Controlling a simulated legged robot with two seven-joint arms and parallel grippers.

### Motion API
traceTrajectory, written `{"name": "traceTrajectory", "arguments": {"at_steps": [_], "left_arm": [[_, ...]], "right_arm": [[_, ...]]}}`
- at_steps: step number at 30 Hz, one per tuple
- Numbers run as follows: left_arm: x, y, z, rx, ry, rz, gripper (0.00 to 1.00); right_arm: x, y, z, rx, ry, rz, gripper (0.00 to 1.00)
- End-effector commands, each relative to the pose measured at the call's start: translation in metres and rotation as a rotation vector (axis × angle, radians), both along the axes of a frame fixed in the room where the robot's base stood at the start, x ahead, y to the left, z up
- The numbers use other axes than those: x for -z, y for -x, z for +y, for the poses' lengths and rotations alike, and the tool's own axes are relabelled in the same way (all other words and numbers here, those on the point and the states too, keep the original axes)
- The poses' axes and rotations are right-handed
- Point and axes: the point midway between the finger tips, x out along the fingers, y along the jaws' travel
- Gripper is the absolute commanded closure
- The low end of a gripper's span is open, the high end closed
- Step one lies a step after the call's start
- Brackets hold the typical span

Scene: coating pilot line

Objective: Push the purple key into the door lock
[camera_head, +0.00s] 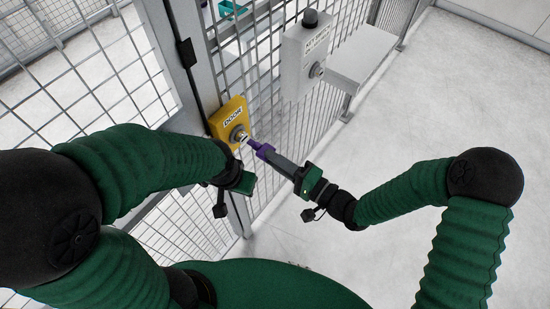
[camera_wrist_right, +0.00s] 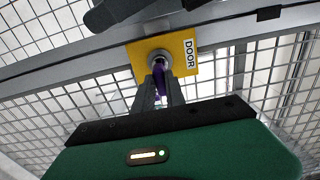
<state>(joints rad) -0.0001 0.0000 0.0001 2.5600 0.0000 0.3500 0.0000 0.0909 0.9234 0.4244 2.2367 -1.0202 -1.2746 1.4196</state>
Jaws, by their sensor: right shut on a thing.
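The purple key (camera_head: 263,150) is held in my right gripper (camera_head: 272,156), whose fingers are shut on it. In the right wrist view the key (camera_wrist_right: 159,77) shows between the finger ends. The key points at the round metal door lock (camera_head: 238,134) on the yellow DOOR plate (camera_head: 226,115). Its tip is at the lock's face; I cannot tell whether it is inside. The lock (camera_wrist_right: 158,59) lies straight ahead of the fingers in the wrist view. My left gripper (camera_head: 243,183) is below the yellow plate, by the door post; its fingers are not clear.
A grey box with a black knob and a metal lock (camera_head: 306,55) hangs on the mesh fence, upper right. A light grey shelf or box (camera_head: 362,57) is beside it. A metal post (camera_head: 197,75) and mesh fencing stand at left. The floor at right is clear.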

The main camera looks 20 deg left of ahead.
Motion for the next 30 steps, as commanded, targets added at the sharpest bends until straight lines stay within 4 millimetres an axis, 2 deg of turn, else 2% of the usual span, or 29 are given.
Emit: {"name": "traceTrajectory", "arguments": {"at_steps": [30], "left_arm": [[-0.001,0.0,0.0,0.0,0.0,0.0,0.64]], "right_arm": [[0.0,-0.008,0.024,-0.001,-0.001,-0.001,1.0]]}}
